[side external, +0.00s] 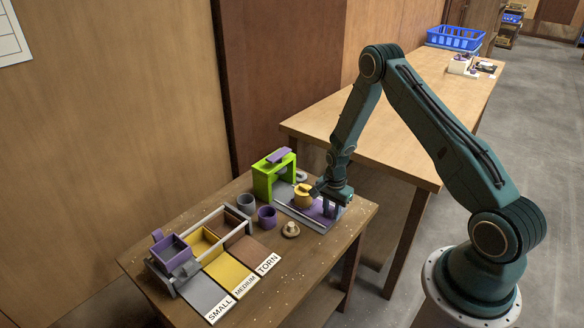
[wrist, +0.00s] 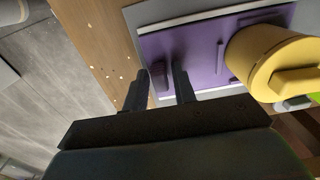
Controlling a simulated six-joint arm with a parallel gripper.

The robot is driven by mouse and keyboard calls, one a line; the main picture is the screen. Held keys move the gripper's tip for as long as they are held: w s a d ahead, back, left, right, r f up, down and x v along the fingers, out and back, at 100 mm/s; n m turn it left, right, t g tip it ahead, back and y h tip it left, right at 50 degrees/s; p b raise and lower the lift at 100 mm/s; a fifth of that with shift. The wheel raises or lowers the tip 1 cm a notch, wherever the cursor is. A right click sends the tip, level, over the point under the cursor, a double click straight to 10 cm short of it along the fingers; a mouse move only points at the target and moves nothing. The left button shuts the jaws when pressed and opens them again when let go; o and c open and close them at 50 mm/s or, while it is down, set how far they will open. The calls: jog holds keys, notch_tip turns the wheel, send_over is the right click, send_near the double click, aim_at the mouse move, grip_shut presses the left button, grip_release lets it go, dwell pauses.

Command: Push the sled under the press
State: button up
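The sled (wrist: 205,50) is a flat purple plate on a grey base, with a dark purple upright grip (wrist: 161,75) near one end. A yellow round pot with a yellow bar-topped lid (wrist: 280,62) stands on it; the pot also shows in the side view (side external: 303,195). The green press (side external: 272,176), with a purple handle on top, stands at the far end of the grey base. My gripper (wrist: 161,82) is low over the near end of the sled, fingers apart, one each side of the grip. Whether they touch it is unclear.
A grey cup (side external: 245,203), a purple cup (side external: 267,217) and a mushroom (side external: 290,229) stand left of the base. Further left is a grey rack (side external: 173,283) with bins, beside lanes labelled SMALL, MEDIUM and TORN. The table edge (side external: 368,213) lies close to my gripper.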

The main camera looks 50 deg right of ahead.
aim_at(306, 198)
jog(key=shift+s+f, duration=0.3)
jog(key=c, duration=0.3)
jog(key=shift+w, duration=0.1)
jog(key=shift+w+f, duration=0.1)
jog(key=shift+w, duration=5.05)
jog(key=o, duration=0.7)
jog(key=shift+c, duration=0.2)
jog(key=shift+w, duration=0.1)
jog(key=shift+c, duration=0.3)
